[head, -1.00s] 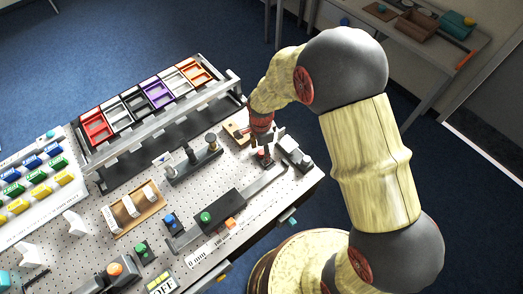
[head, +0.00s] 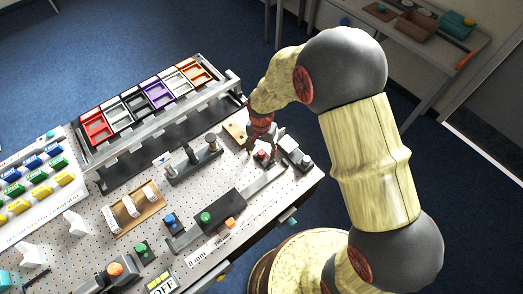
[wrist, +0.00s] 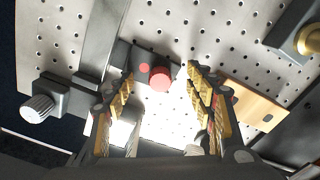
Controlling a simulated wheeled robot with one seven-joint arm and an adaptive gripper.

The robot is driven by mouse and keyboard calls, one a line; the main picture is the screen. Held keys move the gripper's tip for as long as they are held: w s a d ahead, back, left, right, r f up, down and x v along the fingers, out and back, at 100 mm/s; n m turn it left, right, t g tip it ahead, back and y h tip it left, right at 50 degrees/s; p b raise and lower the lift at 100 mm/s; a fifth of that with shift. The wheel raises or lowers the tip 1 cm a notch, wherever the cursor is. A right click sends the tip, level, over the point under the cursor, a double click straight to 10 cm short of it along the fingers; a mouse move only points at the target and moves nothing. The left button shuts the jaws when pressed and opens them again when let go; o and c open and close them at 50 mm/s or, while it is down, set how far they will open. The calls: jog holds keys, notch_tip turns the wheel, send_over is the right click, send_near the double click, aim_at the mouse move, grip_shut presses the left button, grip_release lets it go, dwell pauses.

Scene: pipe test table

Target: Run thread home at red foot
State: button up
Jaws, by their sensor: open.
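The red foot is a small round red knob (wrist: 160,78) on a dark block (wrist: 131,62) with a red dot beside the knob. In the head view the red knob (head: 261,154) sits near the right end of the pegboard table. My gripper (wrist: 161,82) is open, its two ridged yellow-and-black fingers on either side of the red knob in the wrist view. I see gaps between the knob and both fingers; the height of the fingertips over it is hard to tell. In the head view my gripper (head: 264,143) points down just over the knob.
A dark clamp with a grey ribbed knob (wrist: 40,107) stands left in the wrist view. A wooden block (wrist: 252,105) lies close to the right finger. A grey rail (head: 264,182) runs toward the red foot. Coloured bins (head: 150,93) stand at the back.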

jog(key=shift+n, duration=0.7)
jog(key=n, duration=0.5)
jog(key=shift+n, duration=0.7)
jog(key=n, duration=0.6)
jog(key=shift+c, duration=0.7)
grip_shut()
jog(key=m, duration=0.5)
